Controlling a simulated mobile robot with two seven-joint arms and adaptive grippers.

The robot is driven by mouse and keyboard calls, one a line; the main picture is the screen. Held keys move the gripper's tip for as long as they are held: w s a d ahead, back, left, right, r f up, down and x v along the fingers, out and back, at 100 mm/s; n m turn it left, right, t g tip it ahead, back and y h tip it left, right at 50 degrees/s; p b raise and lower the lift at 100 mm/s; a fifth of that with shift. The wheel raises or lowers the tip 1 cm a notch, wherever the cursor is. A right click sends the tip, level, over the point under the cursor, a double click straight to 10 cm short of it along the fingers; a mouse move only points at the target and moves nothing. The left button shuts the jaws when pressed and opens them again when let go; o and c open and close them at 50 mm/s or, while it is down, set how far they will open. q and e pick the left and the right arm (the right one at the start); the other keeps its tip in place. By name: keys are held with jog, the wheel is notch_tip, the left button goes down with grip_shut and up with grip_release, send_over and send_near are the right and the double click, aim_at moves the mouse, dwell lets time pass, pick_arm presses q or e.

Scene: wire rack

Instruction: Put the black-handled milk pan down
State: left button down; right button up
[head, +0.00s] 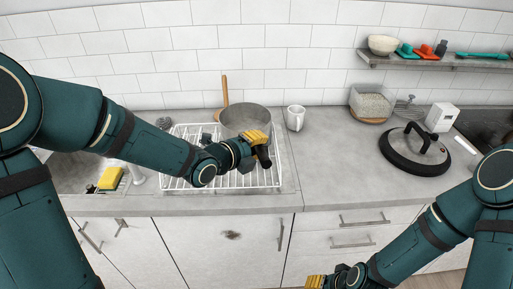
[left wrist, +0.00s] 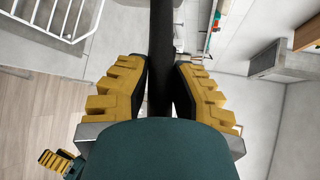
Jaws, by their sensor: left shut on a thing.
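The milk pan (head: 246,118) is a grey round pan over the back of the wire rack (head: 174,184), with its black handle (head: 264,160) pointing to the front. My left gripper (head: 257,141) is shut on this handle. In the left wrist view the black handle (left wrist: 161,60) runs between the yellow-padded fingers. I cannot tell whether the pan's base touches the rack. My right gripper (head: 318,282) is low at the bottom edge, in front of the cabinets, and partly cut off.
A white mug (head: 295,118) stands just right of the rack. A wooden handle (head: 225,90) rises behind the pan. A black-rimmed lid (head: 414,151) lies farther right. A yellow sponge (head: 110,178) is at the left. The counter between mug and lid is clear.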

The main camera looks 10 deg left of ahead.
pick_arm(q)
notch_tip(320, 180, down, 14)
jog(key=b, duration=1.2)
jog(key=shift+r+b, duration=0.15)
jog(key=shift+b, duration=0.25)
jog(key=shift+f, duration=0.35)
dwell(0.9)
jog(key=shift+f, duration=0.4)
jog(key=c, duration=0.9)
grip_release()
jog(key=shift+o, duration=0.2)
jog(key=shift+f, duration=0.15)
